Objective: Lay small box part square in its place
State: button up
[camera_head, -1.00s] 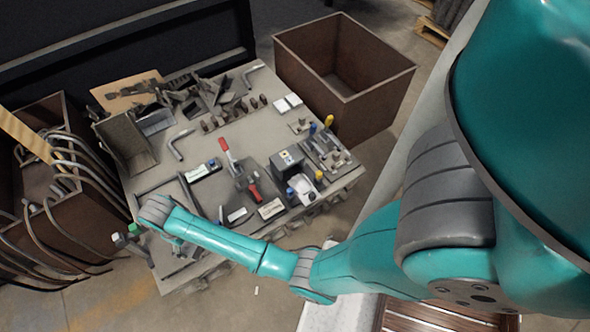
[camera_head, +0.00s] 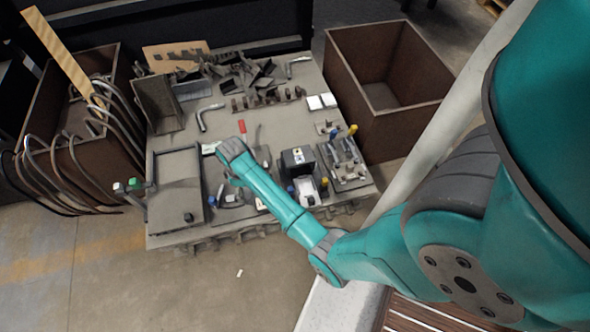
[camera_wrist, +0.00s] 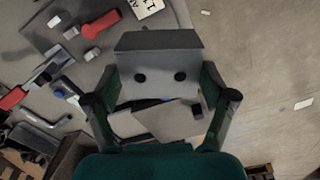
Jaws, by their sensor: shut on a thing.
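In the wrist view, a grey box part (camera_wrist: 160,68) with two dark round holes sits between the two fingers of my gripper (camera_wrist: 162,98), which is shut on it. A paler flat grey piece (camera_wrist: 165,122) shows below it between the fingers; I cannot tell whether it belongs to the same part. In the head view my wrist (camera_head: 232,150) is over the middle of the work table (camera_head: 225,118). The fingers and the held part are hidden there behind the arm. I cannot tell which spot on the table is the part's place.
A dark frame with a grey panel (camera_head: 178,205) stands at the table's front left. A black device (camera_head: 298,160) and a tool plate (camera_head: 343,165) are on the right. An empty brown bin (camera_head: 390,95) stands behind right. A bin of bent tubes (camera_head: 75,150) stands left.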

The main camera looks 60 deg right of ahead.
jog(key=s+d+f+n, duration=0.2)
jog(key=s+d+f, duration=0.1)
jog(key=s+d, duration=0.5)
jog(key=s+d+f+n, duration=0.2)
jog(key=s+d+f, duration=0.1)
jog(key=s+d, duration=0.5)
jog(key=d, duration=0.2)
jog(key=shift+d+n, duration=0.3)
jog(key=shift+f, duration=0.1)
jog(key=shift+f, duration=2.6)
jog(key=shift+f, duration=1.2)
jog(key=o, duration=1.1)
jog(key=shift+o, duration=0.2)
